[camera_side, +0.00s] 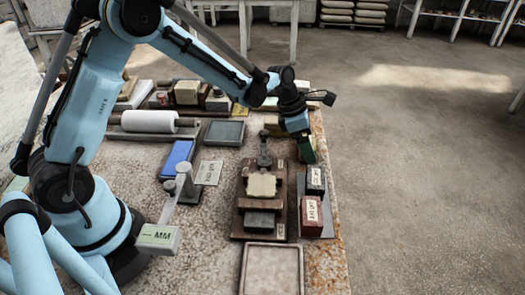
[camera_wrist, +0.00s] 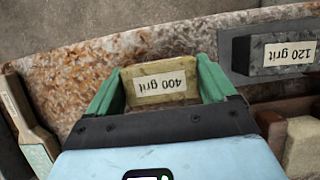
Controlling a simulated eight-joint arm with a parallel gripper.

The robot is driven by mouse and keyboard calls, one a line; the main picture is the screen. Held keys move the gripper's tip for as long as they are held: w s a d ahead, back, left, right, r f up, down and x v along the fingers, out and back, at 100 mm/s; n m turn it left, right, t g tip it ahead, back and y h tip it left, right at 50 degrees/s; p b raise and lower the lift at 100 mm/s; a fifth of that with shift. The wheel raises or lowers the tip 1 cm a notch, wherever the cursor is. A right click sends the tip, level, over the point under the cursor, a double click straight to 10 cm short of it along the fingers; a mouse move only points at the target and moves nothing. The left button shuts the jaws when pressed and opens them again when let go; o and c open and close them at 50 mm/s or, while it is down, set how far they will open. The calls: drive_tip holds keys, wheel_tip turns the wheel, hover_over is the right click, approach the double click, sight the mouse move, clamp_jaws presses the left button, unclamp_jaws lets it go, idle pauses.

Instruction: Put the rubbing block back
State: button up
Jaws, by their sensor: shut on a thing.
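My gripper (camera_side: 307,150) hangs over the right edge of the bench in the side view, near the far end of a dark tray (camera_side: 327,231). In the wrist view its green fingers (camera_wrist: 161,84) are shut on a yellowish rubbing block (camera_wrist: 155,99) labelled "400 grit". The label reads upside down there. In the side view the fingers mostly hide this block. The tray carries a dark block (camera_side: 315,180) and a red-brown block (camera_side: 311,215). In the wrist view a dark block (camera_wrist: 274,69) labelled "120 grit" sits on the tray, right of the held block.
A wooden stand with stacked pieces (camera_side: 262,186) is left of the tray. A blue block (camera_side: 177,158), a white roll (camera_side: 149,121) and a grey dish (camera_side: 224,133) lie farther left. An empty shallow tray (camera_side: 271,270) is at the front. A wooden-handled tool (camera_wrist: 28,125) lies left in the wrist view.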

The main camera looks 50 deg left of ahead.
drive_tip(key=shift+f, duration=0.15)
drive_tip(key=o, duration=0.9)
drive_tip(key=shift+o, duration=0.2)
drive_tip(key=v, duration=1.2)
drive_tip(key=s+a+r+m+t+y, duration=0.1)
drive_tip(key=s+m+t, duration=0.1)
drive_tip(key=s+m, duration=0.6)
drive_tip(key=s+r+m+t+y, duration=0.1)
drive_tip(key=s+m, duration=0.8)
drive_tip(key=m, duration=1)
drive_tip(key=shift+a+t+y, duration=0.4)
drive_tip(key=shift+t+y, duration=0.1)
drive_tip(key=shift+y, duration=0.2)
drive_tip(key=shift+s+r, duration=0.1)
drive_tip(key=shift+r, duration=0.05)
